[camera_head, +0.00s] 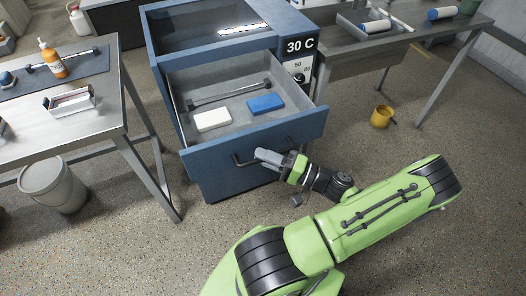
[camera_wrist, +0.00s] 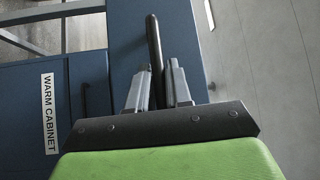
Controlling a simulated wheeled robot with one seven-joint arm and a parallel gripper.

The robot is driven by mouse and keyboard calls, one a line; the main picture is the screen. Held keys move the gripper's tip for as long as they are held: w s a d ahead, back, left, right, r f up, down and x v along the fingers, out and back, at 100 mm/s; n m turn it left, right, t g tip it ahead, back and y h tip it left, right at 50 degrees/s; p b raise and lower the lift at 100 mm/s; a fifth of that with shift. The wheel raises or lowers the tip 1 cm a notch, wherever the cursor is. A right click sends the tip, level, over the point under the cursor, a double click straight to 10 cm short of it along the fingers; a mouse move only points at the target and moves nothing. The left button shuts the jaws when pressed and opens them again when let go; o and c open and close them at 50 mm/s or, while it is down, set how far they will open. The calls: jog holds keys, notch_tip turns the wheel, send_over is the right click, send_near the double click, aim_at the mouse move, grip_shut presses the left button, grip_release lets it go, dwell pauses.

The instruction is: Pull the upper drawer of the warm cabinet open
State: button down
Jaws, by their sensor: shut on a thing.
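The warm cabinet (camera_head: 221,180) is a blue cabinet with a "30 C" display in the head view. Its upper drawer (camera_head: 315,124) is pulled out, and its inside shows. In the drawer lie a white block (camera_head: 213,120), a blue block (camera_head: 265,103) and a metal bar (camera_head: 229,94). My gripper (camera_head: 264,156) is at the drawer front, shut on the dark drawer handle (camera_head: 240,161). In the wrist view the handle (camera_wrist: 154,50) runs between the two fingers of my gripper (camera_wrist: 158,85). A "WARM CABINET" label (camera_wrist: 49,113) shows at the left there.
A metal table (camera_head: 108,118) with an orange bottle (camera_head: 53,62) and a small tray (camera_head: 70,102) stands left. A grey bin (camera_head: 54,186) is beneath it. Another table (camera_head: 440,32) stands right, with a yellow mug (camera_head: 381,117) on the floor. Floor before the drawer is clear.

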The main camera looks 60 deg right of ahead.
jog(key=shift+s, duration=0.1)
jog(key=c, duration=1.2)
grip_release()
jog(key=shift+o, duration=0.2)
jog(key=p+v, duration=0.1)
jog(key=v, duration=1.4)
jog(key=shift+s, duration=0.35)
